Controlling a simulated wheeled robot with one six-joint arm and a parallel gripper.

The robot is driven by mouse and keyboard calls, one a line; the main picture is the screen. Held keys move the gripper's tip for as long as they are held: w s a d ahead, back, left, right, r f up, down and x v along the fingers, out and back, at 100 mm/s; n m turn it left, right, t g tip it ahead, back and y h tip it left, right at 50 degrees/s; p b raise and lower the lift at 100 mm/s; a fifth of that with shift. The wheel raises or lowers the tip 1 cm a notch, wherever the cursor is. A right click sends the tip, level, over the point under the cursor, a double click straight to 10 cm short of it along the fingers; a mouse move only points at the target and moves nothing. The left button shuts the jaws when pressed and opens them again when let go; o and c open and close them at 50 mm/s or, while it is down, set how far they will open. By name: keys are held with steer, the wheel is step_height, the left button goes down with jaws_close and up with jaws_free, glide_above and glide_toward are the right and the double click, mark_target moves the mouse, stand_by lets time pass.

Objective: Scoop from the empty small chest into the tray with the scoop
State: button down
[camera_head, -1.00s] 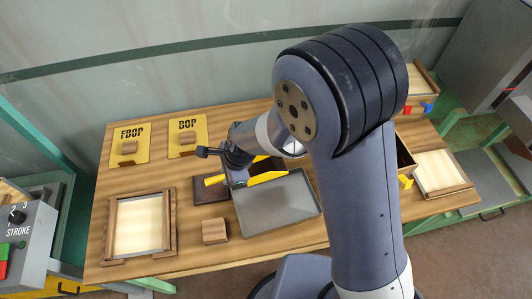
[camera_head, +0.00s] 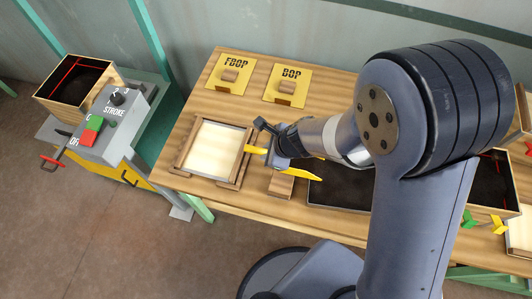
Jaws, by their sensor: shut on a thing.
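My gripper (camera_head: 272,150) is shut on the yellow scoop (camera_head: 304,170), in front of the wooden table's left half. The scoop's handle end sticks out left of the gripper, over the right edge of a framed pale panel. Its other end points right, above a small wooden block. I cannot see whether the scoop holds anything. The tray (camera_head: 336,190) lies to the right of the block, looks dark inside and is partly hidden by my arm. A wooden box with a dark inside (camera_head: 496,178) stands at the right; I cannot tell whether it is the small chest.
The framed pale panel (camera_head: 240,176) lies at the table's left. Two yellow cards, FBOP (camera_head: 228,87) and BOP (camera_head: 289,97), each bear a wooden block. A machine with a STROKE dial (camera_head: 117,97) and an open-topped box (camera_head: 52,96) stands left, apart from the table.

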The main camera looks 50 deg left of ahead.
steer(key=shift+w+d+r+g+y+b, duration=0.15)
steer(key=shift+w+d+y+b, duration=0.2)
steer(key=shift+b, duration=0.65)
steer(key=shift+w+d+g+y+b, duration=0.15)
steer(key=shift+w+d+y+b, duration=0.2)
steer(key=shift+b, duration=0.65)
steer(key=w+d+r+m+g+y+b, duration=0.1)
steer(key=w+d+r+g+y+b, duration=0.2)
steer(key=w+d+r+y, duration=0.2)
steer(key=w+d+r+g+y+b, duration=0.3)
steer(key=w+d+r+y+b, duration=0.1)
steer(key=d, duration=0.7)
steer(key=shift+w+d+r+m+y, duration=0.4)
steer(key=shift+w+r+y, duration=0.4)
steer(key=shift+w, duration=0.25)
steer(key=shift+r, duration=0.1)
steer(key=shift+a+p, duration=0.1)
steer(key=shift+p, duration=0.65)
